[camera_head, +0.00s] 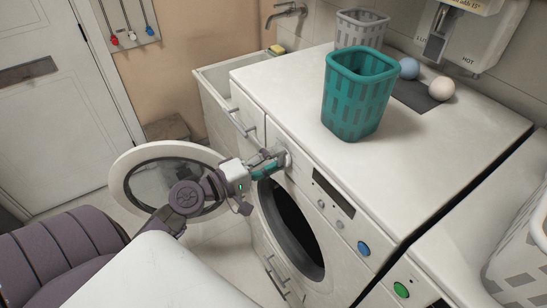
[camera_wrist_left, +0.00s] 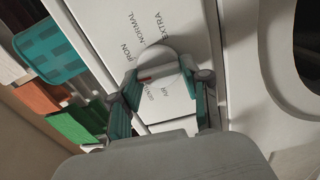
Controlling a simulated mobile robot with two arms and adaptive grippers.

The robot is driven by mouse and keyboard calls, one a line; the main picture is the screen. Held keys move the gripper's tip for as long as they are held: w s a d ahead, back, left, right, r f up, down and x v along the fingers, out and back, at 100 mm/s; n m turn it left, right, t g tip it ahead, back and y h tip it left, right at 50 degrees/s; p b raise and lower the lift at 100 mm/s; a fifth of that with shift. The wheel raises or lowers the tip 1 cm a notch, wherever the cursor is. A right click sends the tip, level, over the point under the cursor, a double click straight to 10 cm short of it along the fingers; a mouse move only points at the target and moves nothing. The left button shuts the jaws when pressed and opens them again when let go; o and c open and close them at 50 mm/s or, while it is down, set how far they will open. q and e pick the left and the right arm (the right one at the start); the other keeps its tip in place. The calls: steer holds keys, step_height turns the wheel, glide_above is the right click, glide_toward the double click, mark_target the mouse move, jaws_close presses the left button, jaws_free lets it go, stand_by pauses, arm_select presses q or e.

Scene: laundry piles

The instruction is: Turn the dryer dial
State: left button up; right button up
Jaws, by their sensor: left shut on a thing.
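The dryer (camera_head: 262,85) is a white front-loading machine with a dark round opening. Its dial (camera_head: 286,157) sits at the left end of the front panel, mostly hidden by my gripper in the head view. In the left wrist view the dial (camera_wrist_left: 158,62) is a pale round knob with a red mark, ringed by printed words including EXTRA, NORMAL, IRON and AIR. My left gripper (camera_head: 272,162) has teal fingers on either side of the dial and is shut on it; both fingers show in the left wrist view (camera_wrist_left: 162,82). My right gripper is not in view.
The round door (camera_head: 125,172) stands open to the left, below and behind my left arm. A teal basket (camera_head: 350,110), a grey basket (camera_head: 361,18) and two balls stand on top. A blue button (camera_head: 363,248) and small knobs are farther right on the panel.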

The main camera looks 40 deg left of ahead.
arm_select(q)
steer(key=shift+n, duration=0.4)
steer(key=o, duration=1.1)
steer(key=shift+o, duration=0.2)
steer(key=v, duration=1.2)
